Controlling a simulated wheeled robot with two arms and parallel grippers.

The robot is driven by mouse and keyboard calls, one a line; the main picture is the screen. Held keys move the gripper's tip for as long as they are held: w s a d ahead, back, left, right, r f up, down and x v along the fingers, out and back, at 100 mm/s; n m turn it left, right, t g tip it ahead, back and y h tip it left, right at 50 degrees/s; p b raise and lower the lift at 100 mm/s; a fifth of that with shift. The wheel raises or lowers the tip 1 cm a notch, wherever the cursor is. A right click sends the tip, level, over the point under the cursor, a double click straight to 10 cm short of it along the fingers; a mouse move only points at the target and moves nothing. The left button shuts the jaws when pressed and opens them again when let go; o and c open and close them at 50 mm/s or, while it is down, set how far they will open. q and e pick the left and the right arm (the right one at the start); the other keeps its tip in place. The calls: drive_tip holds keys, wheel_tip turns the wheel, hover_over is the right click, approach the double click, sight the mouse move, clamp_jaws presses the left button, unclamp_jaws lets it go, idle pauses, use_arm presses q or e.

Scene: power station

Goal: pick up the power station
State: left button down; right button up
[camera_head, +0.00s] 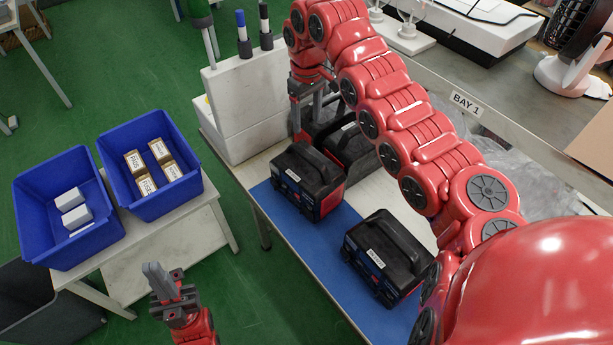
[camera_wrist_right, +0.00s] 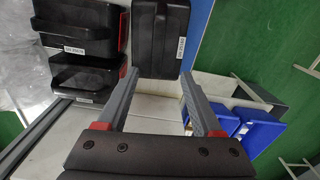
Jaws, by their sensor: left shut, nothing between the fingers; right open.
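Three black power stations with top handles, white labels and some red side parts stand on the work table. One (camera_head: 305,182) is at the left on the blue mat, one (camera_head: 385,262) is nearer on the mat, and one (camera_head: 352,147) is behind, partly hidden by my right arm. My right gripper (camera_head: 308,118) points down beside the rear and left ones, open and empty. In the right wrist view its fingers (camera_wrist_right: 160,76) are spread, with one power station (camera_wrist_right: 160,30) just beyond the tips and two at the left. My left gripper (camera_head: 160,282) is shut and empty, away from the table.
A white block holder (camera_head: 245,105) with markers stands beyond the left power station. Two blue bins (camera_head: 65,245) with small boxes sit on a side table at the left. A rail labelled BAY 1 (camera_head: 466,103) runs behind. Green floor lies between the tables.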

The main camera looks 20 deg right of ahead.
drive_tip(key=p, duration=0.4)
approach(307, 155)
wheel_tip(307, 155, down, 5)
drive_tip(key=shift+s+f, duration=0.1)
drive_tip(key=shift+a+f, duration=0.1)
drive_tip(key=shift+f, duration=0.1)
wheel_tip(307, 155, down, 5)
drive_tip(key=shift+r+p, duration=0.15)
drive_tip(key=shift+p, duration=1)
drive_tip(key=shift+f, duration=0.35)
clamp_jaws()
idle(0.3)
